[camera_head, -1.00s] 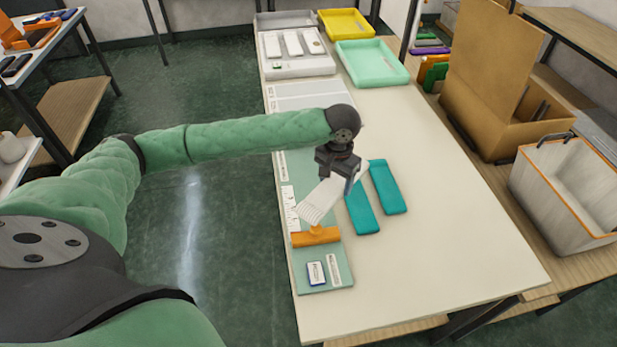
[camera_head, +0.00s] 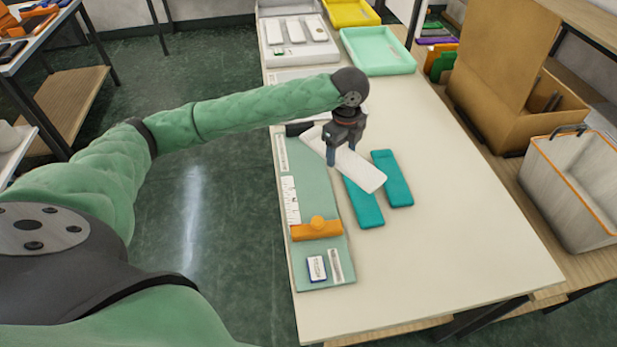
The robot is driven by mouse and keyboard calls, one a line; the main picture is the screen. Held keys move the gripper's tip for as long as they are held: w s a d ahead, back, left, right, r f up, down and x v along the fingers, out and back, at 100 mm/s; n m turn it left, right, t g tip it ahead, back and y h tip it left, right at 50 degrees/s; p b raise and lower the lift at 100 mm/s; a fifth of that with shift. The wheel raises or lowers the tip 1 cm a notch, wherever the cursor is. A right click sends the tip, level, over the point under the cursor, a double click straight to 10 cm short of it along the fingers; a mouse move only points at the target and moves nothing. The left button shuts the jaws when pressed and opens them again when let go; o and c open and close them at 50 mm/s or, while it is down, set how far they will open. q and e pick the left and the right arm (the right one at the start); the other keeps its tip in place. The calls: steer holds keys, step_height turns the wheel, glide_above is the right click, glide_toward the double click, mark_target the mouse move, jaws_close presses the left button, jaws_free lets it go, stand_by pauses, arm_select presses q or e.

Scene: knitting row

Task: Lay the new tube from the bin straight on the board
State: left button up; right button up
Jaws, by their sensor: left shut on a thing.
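My left gripper (camera_head: 342,146) is shut on a long, flat white piece (camera_head: 360,171) with a dark end at its left. It holds the piece above the table, slanting from upper left to lower right across the edge of the green board (camera_head: 318,187). The piece partly covers one teal block from view. On the board, an orange bar with a round knob (camera_head: 316,230) lies crosswise near the front. A white ruled strip (camera_head: 290,200) lies along its left side. I cannot tell which thing is the tube. My right gripper is not in view.
Two teal blocks (camera_head: 392,178) lie right of the board. A white tray (camera_head: 300,62) with white pieces, a mint tray (camera_head: 380,50) and a yellow tray (camera_head: 350,12) stand at the back. A grey bin (camera_head: 570,190) is at the right. The table's front right is clear.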

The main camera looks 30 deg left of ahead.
arm_select(q)
steer(key=m, duration=0.2)
steer(key=m+b, duration=0.1)
steer(key=m, duration=0.1)
steer(key=shift+w+a, duration=0.1)
steer(key=shift+w, duration=0.25)
steer(key=shift+w+a+m, duration=0.1)
steer(key=shift+m, duration=1)
steer(key=shift+a+f, duration=0.1)
steer(key=shift+a, duration=0.25)
steer(key=p, duration=0.5)
glide_above(306, 166)
step_height(306, 166, down, 6)
steer(key=shift+d+f, duration=0.1)
steer(key=shift+f, duration=0.1)
steer(key=shift+f+p, duration=0.3)
steer(key=shift+f, duration=0.45)
steer(key=shift+f+p, duration=0.45)
steer(key=shift+f, duration=0.95)
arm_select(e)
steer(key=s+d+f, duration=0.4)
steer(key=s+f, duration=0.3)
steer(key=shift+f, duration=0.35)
arm_select(q)
steer(key=shift+f, duration=0.1)
